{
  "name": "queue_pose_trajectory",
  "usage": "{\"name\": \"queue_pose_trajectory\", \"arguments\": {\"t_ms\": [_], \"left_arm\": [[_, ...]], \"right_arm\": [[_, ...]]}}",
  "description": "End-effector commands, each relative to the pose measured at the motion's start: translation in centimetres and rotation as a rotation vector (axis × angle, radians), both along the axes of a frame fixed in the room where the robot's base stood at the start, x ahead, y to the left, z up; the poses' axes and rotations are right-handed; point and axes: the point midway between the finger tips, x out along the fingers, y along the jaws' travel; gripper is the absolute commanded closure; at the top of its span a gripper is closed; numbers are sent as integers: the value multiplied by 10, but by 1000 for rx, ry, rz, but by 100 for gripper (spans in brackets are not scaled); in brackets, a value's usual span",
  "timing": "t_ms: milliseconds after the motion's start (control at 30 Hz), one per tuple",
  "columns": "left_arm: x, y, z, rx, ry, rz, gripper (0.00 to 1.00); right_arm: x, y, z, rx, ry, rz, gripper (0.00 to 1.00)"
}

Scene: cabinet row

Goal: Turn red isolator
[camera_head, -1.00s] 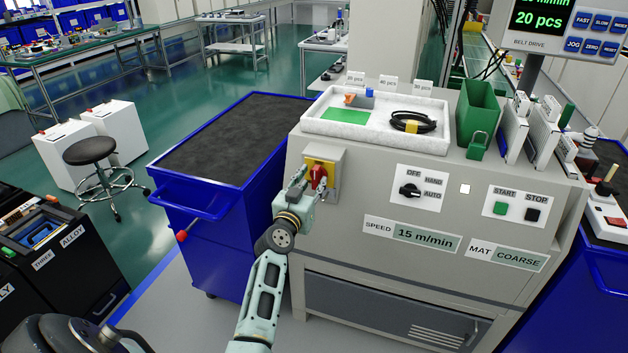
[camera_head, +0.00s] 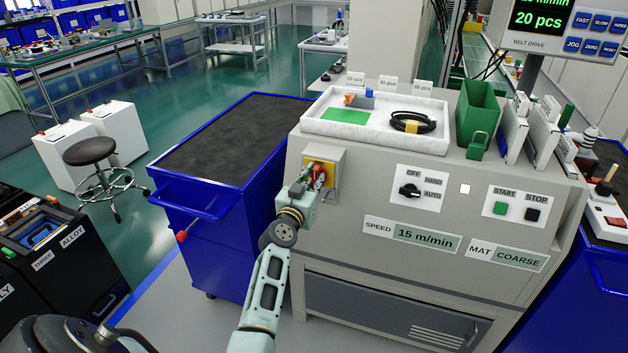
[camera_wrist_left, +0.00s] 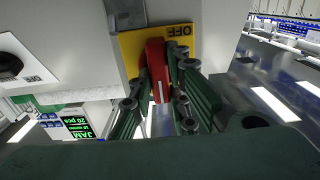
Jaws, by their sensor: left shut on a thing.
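The red isolator handle (camera_head: 318,177) sits on a yellow plate (camera_head: 332,168) on the left part of the grey cabinet front. In the left wrist view the red handle (camera_wrist_left: 157,66) lies between the two fingers, with the yellow plate (camera_wrist_left: 131,52) and the word OFF behind it. My left gripper (camera_head: 312,181) is at the handle and shut on it; its fingers hide part of the handle. The left gripper also fills the middle of the left wrist view (camera_wrist_left: 159,98). My right gripper is not in view.
The grey cabinet (camera_head: 365,225) also carries a black selector knob (camera_head: 410,190), a green start button (camera_head: 500,208) and a black stop button (camera_head: 532,214). A white tray (camera_head: 330,130) stands on top. A blue cart (camera_head: 215,230) stands close on the left.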

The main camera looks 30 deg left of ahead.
Motion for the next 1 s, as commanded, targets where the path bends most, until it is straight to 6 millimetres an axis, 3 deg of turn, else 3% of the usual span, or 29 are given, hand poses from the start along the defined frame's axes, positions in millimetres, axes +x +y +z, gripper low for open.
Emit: {"name": "queue_pose_trajectory", "arguments": {"t_ms": [467, 1000], "left_arm": [[0, 0, 0, -109, -26, -1, 100], [-1, 4, -1, -577, -138, 0, 100]], "right_arm": [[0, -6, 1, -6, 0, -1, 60], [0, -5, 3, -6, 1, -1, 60]]}}
